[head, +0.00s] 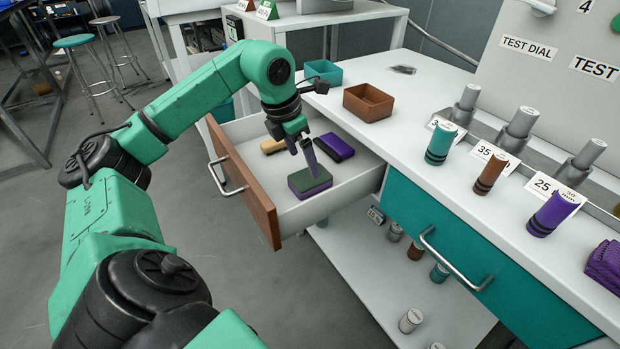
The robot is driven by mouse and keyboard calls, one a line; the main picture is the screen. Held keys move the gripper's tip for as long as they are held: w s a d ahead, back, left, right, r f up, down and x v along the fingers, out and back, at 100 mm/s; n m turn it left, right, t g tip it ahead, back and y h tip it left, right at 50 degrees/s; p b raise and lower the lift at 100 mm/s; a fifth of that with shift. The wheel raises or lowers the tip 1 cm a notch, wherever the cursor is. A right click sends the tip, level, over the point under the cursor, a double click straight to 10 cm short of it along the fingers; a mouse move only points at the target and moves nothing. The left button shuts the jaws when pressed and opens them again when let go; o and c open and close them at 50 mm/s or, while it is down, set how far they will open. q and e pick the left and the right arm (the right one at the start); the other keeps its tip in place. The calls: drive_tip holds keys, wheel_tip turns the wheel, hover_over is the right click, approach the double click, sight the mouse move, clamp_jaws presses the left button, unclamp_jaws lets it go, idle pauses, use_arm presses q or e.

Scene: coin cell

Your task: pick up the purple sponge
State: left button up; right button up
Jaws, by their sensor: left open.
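The purple sponge (312,191) with a dark green top lies in the open drawer (350,180), near its front right corner. My left gripper (308,172) reaches down into the drawer from above. Its fingers are open and point down at the sponge's top. I cannot tell whether they touch it. Part of the sponge's top is hidden behind the fingers. My right gripper is not in view.
A dark purple-edged item (334,147) and a tan brush-like item (273,145) lie farther back in the drawer. A brown bin (368,103) and a teal bin (324,73) stand on the white counter. Several colored cylinders, including a purple one (550,214), stand at the right.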

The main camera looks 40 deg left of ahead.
sight(310, 176)
use_arm(q)
drive_tip(key=b+x, duration=0.1)
drive_tip(key=x, duration=0.4)
drive_tip(key=shift+w+d+f, duration=0.15)
drive_tip(key=shift+w+f, duration=0.05)
drive_tip(key=shift+f, duration=0.2)
drive_tip(key=shift+s+r, duration=0.1)
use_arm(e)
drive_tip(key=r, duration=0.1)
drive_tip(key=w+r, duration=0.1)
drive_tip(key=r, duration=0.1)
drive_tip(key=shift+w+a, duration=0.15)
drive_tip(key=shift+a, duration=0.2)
use_arm(q)
drive_tip(key=shift+f, duration=0.25)
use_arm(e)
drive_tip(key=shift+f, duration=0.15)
